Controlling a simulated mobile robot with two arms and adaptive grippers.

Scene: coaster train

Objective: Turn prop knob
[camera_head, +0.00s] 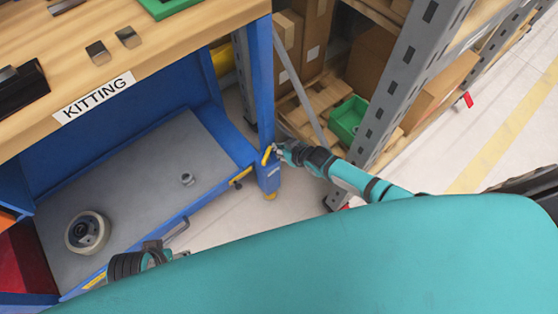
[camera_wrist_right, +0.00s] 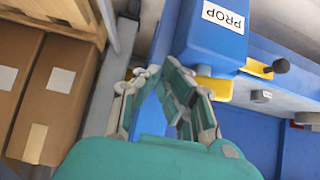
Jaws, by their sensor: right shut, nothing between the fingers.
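The blue post (camera_head: 269,178) at the bench corner carries an upside-down PROP label (camera_wrist_right: 223,17) in the wrist view. A yellow piece (camera_head: 267,155) sits at the post; it also shows in the wrist view (camera_wrist_right: 213,87). A black knob (camera_head: 235,184) with a yellow part lies left of the post; the wrist view shows it too (camera_wrist_right: 281,65). I cannot tell which part is the prop knob. My right gripper (camera_head: 278,149) is shut and empty, close beside the post and yellow piece; its fingers also show in the wrist view (camera_wrist_right: 160,72). Part of my left gripper (camera_head: 153,252) shows low; its fingers are unclear.
The KITTING bench (camera_head: 150,70) stands above a grey lower shelf (camera_head: 130,180) bearing a round wheel-like part (camera_head: 87,232). A metal rack (camera_head: 410,80) with boxes and a green bin (camera_head: 347,118) stands right of the post. Open floor lies at the far right.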

